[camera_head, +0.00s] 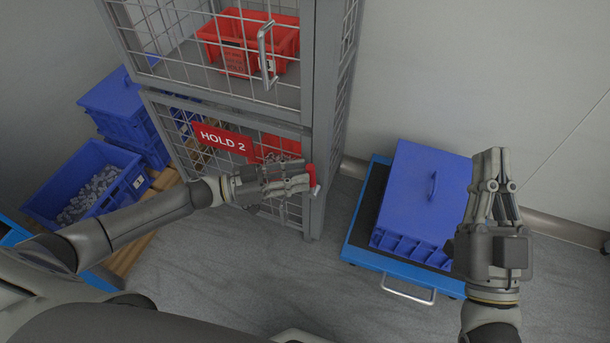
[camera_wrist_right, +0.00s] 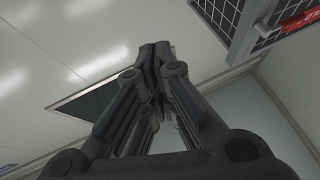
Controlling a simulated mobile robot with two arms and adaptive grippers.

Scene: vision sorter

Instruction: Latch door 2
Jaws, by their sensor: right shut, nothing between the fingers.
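The lower mesh cage door carries a red sign reading HOLD 2 (camera_head: 222,139), and the door looks closed against its grey post. A small red latch piece (camera_head: 310,174) sits at the door's right edge, beside the post. My left gripper (camera_head: 306,178) is in front of the door with its fingertips at the red latch piece. Its fingers partly hide the piece, so I cannot tell whether they grip it. My right gripper (camera_head: 494,152) is shut and empty, above the floor at the right. It also shows shut in the right wrist view (camera_wrist_right: 155,55).
The upper cage door has a metal handle (camera_head: 266,55), with a red bin (camera_head: 248,42) behind it. A lidded blue box (camera_head: 420,205) stands on a blue cart (camera_head: 362,247) at the right. Blue crates (camera_head: 85,190) stand at the left. Grey floor is clear in front.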

